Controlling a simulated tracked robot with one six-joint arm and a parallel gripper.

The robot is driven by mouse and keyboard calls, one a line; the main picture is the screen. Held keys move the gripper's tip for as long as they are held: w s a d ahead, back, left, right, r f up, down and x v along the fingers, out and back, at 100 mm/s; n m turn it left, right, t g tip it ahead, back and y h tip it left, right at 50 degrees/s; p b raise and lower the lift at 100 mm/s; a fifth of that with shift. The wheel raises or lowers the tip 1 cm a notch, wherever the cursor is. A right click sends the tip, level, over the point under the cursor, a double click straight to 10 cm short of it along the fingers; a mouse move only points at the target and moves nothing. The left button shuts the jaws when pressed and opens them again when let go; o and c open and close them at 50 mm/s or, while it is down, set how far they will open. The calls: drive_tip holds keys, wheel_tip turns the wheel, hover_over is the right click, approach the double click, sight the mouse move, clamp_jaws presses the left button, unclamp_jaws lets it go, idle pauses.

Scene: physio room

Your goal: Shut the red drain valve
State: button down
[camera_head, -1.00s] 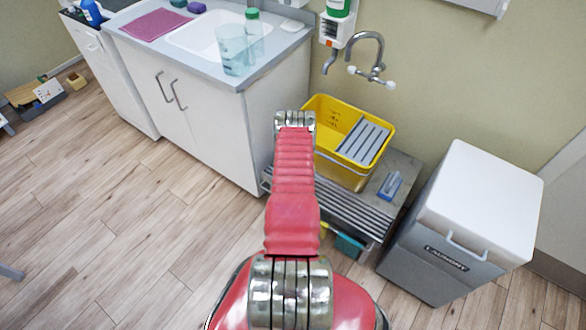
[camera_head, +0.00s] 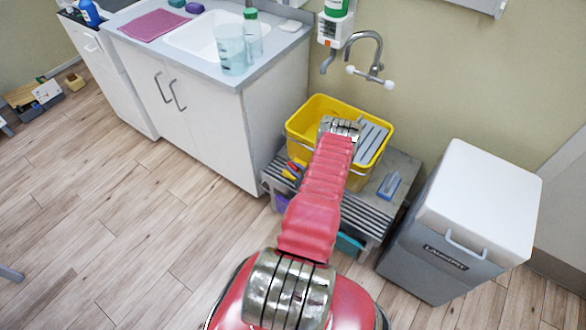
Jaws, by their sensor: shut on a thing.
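A yellow bucket (camera_head: 300,130) with a grey slatted insert stands on a grey slatted bench. A small red piece (camera_head: 299,163) shows at the bucket's lower left, beside a small yellow piece (camera_head: 289,174) on the bench. It is too small to tell whether this is the drain valve or how it is set. My red arm reaches over the bench, and its silver joint covers part of the bucket. My gripper is hidden behind the arm, so its jaws and what they touch do not show.
The bench (camera_head: 400,178) carries a blue-handled brush (camera_head: 390,185). A grey laundry bin with a white lid (camera_head: 483,190) stands to the right. A white sink cabinet (camera_head: 215,135) stands to the left. A wall tap (camera_head: 375,70) is above the bucket.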

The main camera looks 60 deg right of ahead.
drive_tip(key=shift+s+d+n+t+y, duration=0.15)
drive_tip(key=shift+d+n+t+y, duration=0.15)
drive_tip(key=shift+n+y, duration=0.4)
drive_tip(key=shift+s+d+n+t+y, duration=0.15)
drive_tip(key=shift+n+t+y, duration=0.15)
drive_tip(key=shift+n+y, duration=0.4)
drive_tip(key=shift+w+r+y, duration=0.1)
drive_tip(key=shift+r+y, duration=0.05)
drive_tip(key=shift+y, duration=0.15)
drive_tip(key=c, duration=2)
unclamp_jaws()
drive_tip(key=shift+c, duration=0.2)
drive_tip(key=o, duration=0.3)
drive_tip(key=shift+w+a, duration=0.1)
drive_tip(key=shift+a, duration=0.05)
drive_tip(key=v, duration=1.3)
drive_tip(key=shift+s, duration=0.45)
